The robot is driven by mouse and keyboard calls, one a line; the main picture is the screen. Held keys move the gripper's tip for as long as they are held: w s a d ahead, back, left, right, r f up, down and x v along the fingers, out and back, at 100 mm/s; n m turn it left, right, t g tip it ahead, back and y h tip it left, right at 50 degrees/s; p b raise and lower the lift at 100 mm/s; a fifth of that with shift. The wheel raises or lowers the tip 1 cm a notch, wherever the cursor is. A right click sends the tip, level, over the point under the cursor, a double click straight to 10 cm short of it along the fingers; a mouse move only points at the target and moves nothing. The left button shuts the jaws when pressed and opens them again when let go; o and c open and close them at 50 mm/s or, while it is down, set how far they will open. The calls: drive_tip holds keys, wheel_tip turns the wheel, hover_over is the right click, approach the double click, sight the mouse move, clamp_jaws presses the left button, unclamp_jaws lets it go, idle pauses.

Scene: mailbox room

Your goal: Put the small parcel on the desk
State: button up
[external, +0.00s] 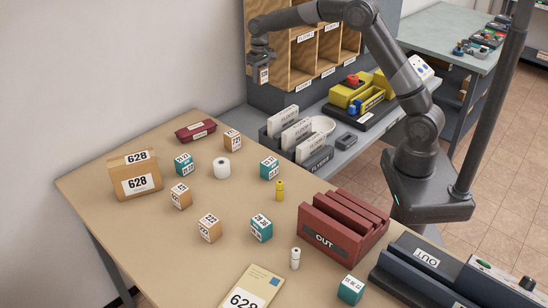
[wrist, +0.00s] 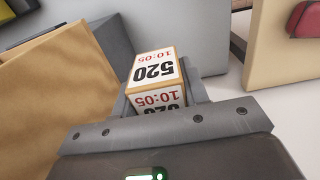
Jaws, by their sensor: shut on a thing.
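My gripper (external: 262,66) is shut on a small parcel (external: 263,75), high in front of the wooden pigeonholes (external: 303,62) at the top middle of the external view. In the wrist view the small parcel (wrist: 153,72) is a brown box with white labels reading 520 and 10:05. It sits between the fingers, which are partly hidden. The tan desk (external: 110,188) fills the lower left of the external view, below and apart from the held parcel. A corner of a tan surface (wrist: 270,60) shows at the upper right of the wrist view.
The desk carries several small teal and brown boxes, a larger 628 box (external: 134,183), a white roll (external: 222,168), a maroon OUT rack (external: 335,232) and a dark red case (external: 196,131). Bare desk lies between them. A grey shelf (external: 345,150) with sorters stands behind.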

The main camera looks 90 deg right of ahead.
sight(261, 124)
wheel_tip(261, 124, down, 22)
drive_tip(key=shift+r, duration=0.25)
idle(0.4)
drive_tip(key=shift+f, duration=0.15)
drive_tip(key=o, duration=1)
